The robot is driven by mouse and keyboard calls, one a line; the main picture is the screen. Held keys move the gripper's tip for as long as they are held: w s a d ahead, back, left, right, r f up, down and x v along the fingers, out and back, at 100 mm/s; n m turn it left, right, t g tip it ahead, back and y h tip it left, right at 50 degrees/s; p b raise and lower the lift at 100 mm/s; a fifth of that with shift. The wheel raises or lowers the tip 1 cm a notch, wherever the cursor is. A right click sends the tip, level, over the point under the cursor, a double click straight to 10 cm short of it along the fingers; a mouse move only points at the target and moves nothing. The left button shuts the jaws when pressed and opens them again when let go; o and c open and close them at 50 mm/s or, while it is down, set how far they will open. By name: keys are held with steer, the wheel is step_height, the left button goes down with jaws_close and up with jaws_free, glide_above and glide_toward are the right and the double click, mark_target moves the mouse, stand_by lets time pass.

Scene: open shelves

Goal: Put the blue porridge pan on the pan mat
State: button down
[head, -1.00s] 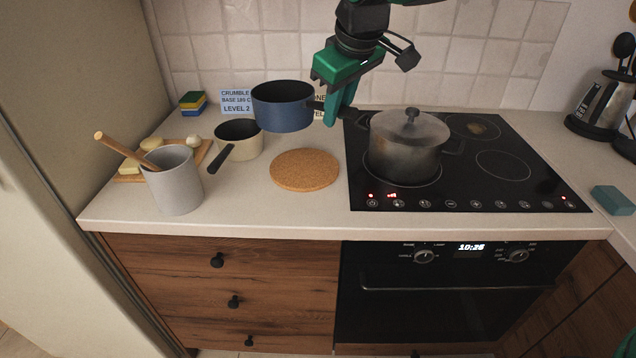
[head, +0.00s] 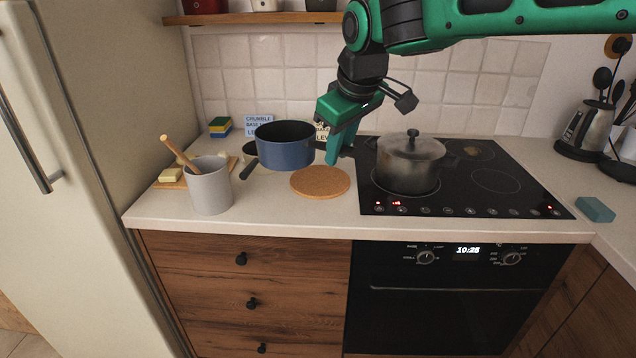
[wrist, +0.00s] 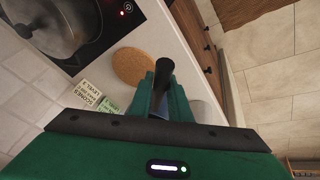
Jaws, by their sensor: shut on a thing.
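The blue porridge pan (head: 286,152) hangs upright above the counter, left of the hob, in the head view. My gripper (head: 334,150) is shut on its dark handle, which points right. In the wrist view the handle (wrist: 163,75) stands between my fingers (wrist: 162,100). The pan mat, a round cork disc (head: 320,183), lies flat on the counter below and to the right of the pan. It also shows in the wrist view (wrist: 131,66), and nothing rests on it. The pan is apart from the mat.
A lidded steel pot (head: 409,165) stands on the black hob (head: 480,200) right of the mat. A cream saucepan is mostly hidden behind the blue pan, with its dark handle (head: 249,169) showing. A grey crock (head: 209,190) with a wooden utensil stands left. Cards (head: 258,122) stand behind.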

steer(key=shift+w, duration=0.1)
steer(key=shift+w+d+f, duration=1.35)
steer(key=shift+f, duration=0.5)
steer(key=shift+w+d+f, duration=1.4)
steer(key=shift+f, duration=0.4)
steer(key=shift+w+d+f, duration=1.35)
steer(key=shift+f, duration=0.5)
steer(key=c, duration=1.6)
jaws_free()
steer(key=shift+c, duration=0.2)
